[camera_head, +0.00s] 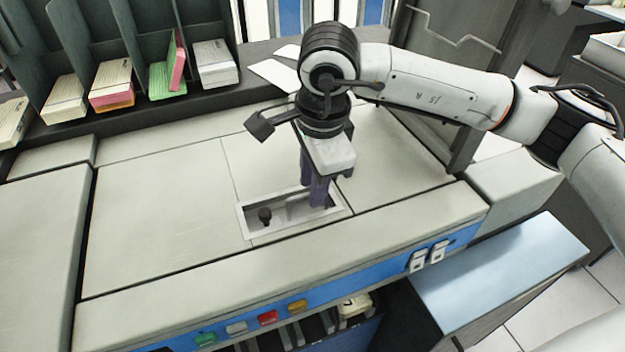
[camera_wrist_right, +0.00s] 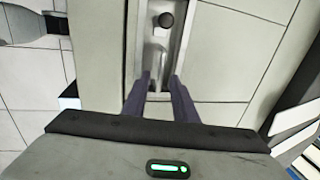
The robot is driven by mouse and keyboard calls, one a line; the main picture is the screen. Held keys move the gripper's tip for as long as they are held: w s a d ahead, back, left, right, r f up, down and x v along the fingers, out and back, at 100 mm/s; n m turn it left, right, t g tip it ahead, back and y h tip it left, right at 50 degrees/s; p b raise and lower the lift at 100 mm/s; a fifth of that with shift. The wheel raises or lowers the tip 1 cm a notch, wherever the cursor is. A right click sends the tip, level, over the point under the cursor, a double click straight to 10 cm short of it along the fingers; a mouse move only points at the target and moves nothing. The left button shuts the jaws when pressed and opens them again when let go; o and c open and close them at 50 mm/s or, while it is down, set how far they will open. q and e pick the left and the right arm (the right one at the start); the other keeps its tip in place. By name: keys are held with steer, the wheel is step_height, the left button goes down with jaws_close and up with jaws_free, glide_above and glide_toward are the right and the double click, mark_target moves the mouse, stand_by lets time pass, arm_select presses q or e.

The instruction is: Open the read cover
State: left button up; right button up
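The machine top carries large pale cover panels (camera_head: 150,215); no label shows which is the read cover, and they lie flat. A rectangular recess (camera_head: 243,222) is set in the top and holds a round dark knob (camera_head: 264,215) and a grey metal piece. My right gripper (camera_head: 318,198) points down at the recess's right end, its dark purple fingers at or inside the opening. In the right wrist view the fingers (camera_wrist_right: 161,82) are parted, with the grey piece (camera_wrist_right: 156,58) ahead between them and the knob (camera_wrist_right: 166,19) beyond. Contact is unclear. My left gripper is out of view.
Card stacks (camera_head: 215,64) stand in dark slots behind the top at left. Coloured buttons (camera_head: 268,318) and white switches (camera_head: 418,261) line the blue front strip. A blue-topped unit (camera_head: 500,270) stands at right. The panels left of the recess are clear.

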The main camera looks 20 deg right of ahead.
steer(key=shift+c, duration=0.5)
jaws_close()
stand_by(0.8)
